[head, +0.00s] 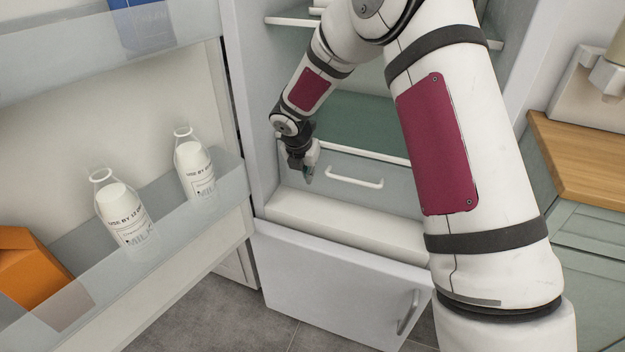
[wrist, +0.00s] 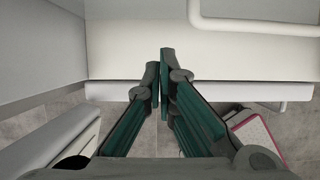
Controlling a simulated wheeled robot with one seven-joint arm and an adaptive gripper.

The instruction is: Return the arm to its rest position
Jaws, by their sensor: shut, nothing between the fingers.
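My gripper (head: 306,173) hangs in front of the open fridge's lower drawer (head: 365,178), left of the drawer's white handle (head: 354,182). In the wrist view the fingertips (wrist: 159,72) are close together, with nothing seen between them. My arm reaches from the right foreground, bends at the top and comes down into the front of the fridge opening. In the wrist view the fingers point toward a pale ledge (wrist: 135,45). Whether the fingertips touch it I cannot tell.
The open fridge door (head: 185,250) at left holds two milk bottles (head: 124,217) (head: 195,172) and an orange carton (head: 30,268). A closed lower drawer front (head: 340,290) stands below. A wooden counter (head: 580,160) is at right. Bare grey floor (head: 215,318) shows below the door.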

